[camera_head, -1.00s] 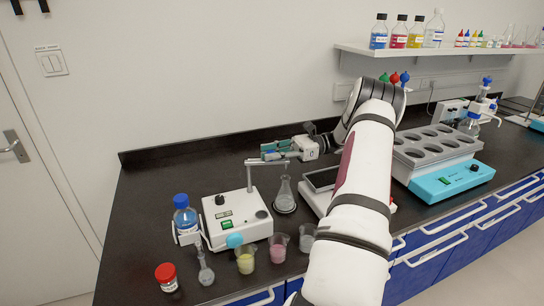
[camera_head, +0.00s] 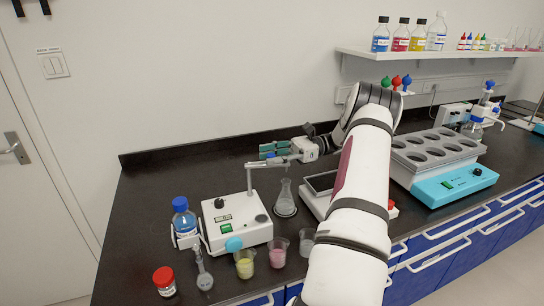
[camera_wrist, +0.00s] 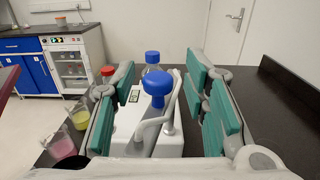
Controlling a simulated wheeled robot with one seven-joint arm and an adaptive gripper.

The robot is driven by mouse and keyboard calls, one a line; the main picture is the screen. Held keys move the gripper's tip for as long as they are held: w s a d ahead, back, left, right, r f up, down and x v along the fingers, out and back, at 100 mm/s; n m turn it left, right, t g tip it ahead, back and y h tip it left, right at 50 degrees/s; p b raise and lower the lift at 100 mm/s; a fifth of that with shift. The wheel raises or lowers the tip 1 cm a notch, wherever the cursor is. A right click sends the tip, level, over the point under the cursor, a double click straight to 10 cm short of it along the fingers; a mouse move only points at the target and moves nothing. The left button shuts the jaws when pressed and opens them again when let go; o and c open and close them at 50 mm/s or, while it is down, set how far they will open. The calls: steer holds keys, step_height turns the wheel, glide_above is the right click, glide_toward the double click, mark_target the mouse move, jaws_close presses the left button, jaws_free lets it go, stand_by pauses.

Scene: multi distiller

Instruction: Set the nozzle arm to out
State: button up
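The white dispenser box (camera_head: 236,224) stands on the dark bench, with a thin post at its back. Its grey nozzle arm (camera_head: 266,164) points right from the post, over a clear conical flask (camera_head: 285,198). My gripper (camera_head: 272,150) is behind and above the nozzle arm's outer end, pointing left. In the wrist view its teal fingers (camera_wrist: 160,112) are wide apart and empty. Between them shows a blue knob (camera_wrist: 157,88) in front of the white box; whether a finger touches it I cannot tell.
A blue-capped bottle (camera_head: 184,218), a red-capped jar (camera_head: 165,281), a small flask (camera_head: 204,277), and yellow (camera_head: 245,264) and pink (camera_head: 278,251) beakers stand around the box. A balance (camera_head: 318,190) and a heating block (camera_head: 440,162) are to the right. The bench behind the box is clear.

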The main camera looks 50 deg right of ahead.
steer(key=v, duration=1.2)
stand_by(0.3)
steer(key=shift+d, duration=0.1)
stand_by(0.5)
